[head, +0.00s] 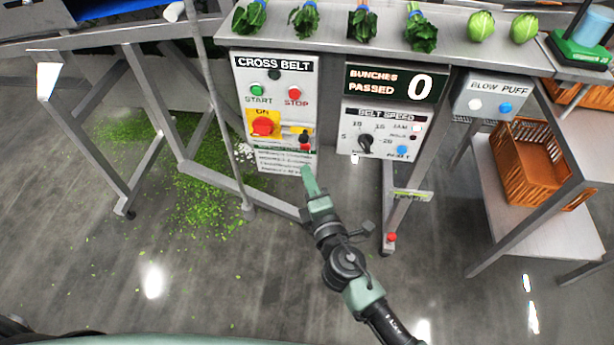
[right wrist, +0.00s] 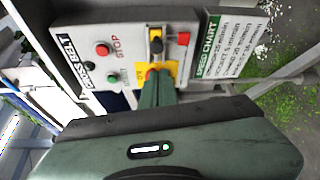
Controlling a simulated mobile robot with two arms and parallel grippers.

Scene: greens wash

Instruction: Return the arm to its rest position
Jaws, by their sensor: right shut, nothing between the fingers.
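My right gripper (head: 309,180) reaches up from the lower right in the head view. Its green fingers are together and hold nothing. They are in front of the lower part of the cross belt panel (head: 247,78). In the right wrist view the closed fingertips (right wrist: 153,75) overlap the panel's yellow switch plate and partly hide the red knob. Whether they touch the panel cannot be told. The head view shows the red knob (head: 263,126) on its yellow plate, with the green start button (head: 257,90) and red stop button (head: 295,93) above. My left gripper is not in view.
The belt speed panel (head: 385,130) and a counter reading 0 (head: 420,84) stand right of the cross belt panel. Further right are the blow puff box (head: 490,98) and an orange crate (head: 528,160) on a shelf. Leafy bunches lie along the belt; green scraps litter the floor.

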